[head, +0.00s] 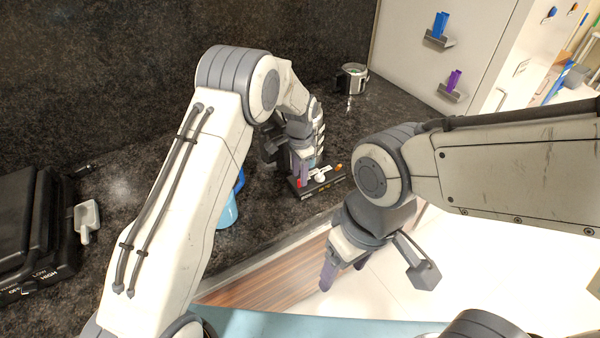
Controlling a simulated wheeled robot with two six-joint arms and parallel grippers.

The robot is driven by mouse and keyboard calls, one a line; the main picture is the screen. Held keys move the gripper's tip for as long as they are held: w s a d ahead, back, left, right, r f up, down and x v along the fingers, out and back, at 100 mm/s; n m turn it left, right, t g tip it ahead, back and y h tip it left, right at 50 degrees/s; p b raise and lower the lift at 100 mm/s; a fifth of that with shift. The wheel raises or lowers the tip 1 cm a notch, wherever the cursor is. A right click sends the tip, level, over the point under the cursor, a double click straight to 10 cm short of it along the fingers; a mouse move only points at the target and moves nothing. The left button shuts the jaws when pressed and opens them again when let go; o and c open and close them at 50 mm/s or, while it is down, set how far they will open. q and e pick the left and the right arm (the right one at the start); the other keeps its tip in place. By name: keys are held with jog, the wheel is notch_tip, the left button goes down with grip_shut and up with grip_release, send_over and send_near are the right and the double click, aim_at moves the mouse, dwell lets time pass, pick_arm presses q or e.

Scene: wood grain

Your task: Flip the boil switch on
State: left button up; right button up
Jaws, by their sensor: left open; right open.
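A small dark panel (322,184) with a white lever-like part, a red spot and an orange spot lies on the dark counter, right of centre. It may carry the boil switch, but its labels are too small to read. My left gripper (302,172) is open, with its fingers down at the panel's left end, by the red spot. I cannot tell whether they touch it. My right gripper (375,274) is open and empty, in front of the counter edge and apart from the panel.
A black appliance (28,225) marked OFF, LOW and HIGH stands at the left, with a white scoop (87,221) beside it. A blue cup (228,212) is partly hidden behind my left arm. A small metal pot (352,78) stands at the back. A white cabinet (470,50) carries small holders.

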pick_arm(q)
jog(key=shift+f, duration=0.7)
grip_shut()
jog(key=shift+w+a+g+h, duration=0.25)
jog(key=shift+w+g+h, duration=0.1)
jog(key=shift+g+h, duration=0.2)
grip_release()
jog(key=shift+r, duration=0.1)
